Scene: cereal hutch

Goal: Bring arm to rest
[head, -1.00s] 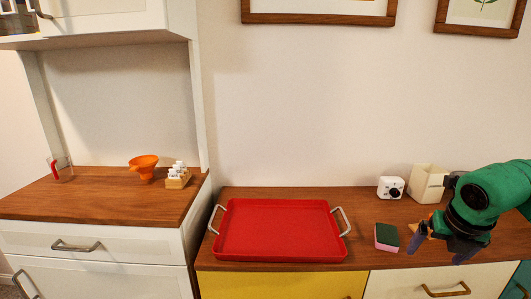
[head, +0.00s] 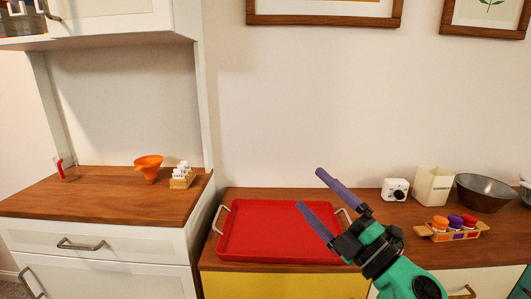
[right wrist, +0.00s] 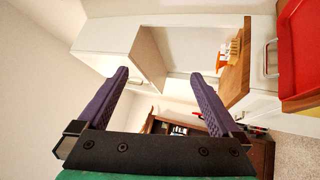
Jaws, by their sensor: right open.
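My right gripper (head: 310,189) is open and empty. In the head view its purple fingers point up and left, in front of the red tray's right end, and its green arm comes in from the bottom right. In the right wrist view the open fingers (right wrist: 160,75) have nothing between them, with the hutch beyond. My left gripper is not in view.
A red tray (head: 265,245) stands on the wooden counter. To the right are a white camera-like box (head: 395,189), a cream container (head: 433,186), a dark bowl (head: 485,192) and a rack of coloured-lid jars (head: 455,235). The hutch (head: 90,200) holds an orange funnel (head: 148,166).

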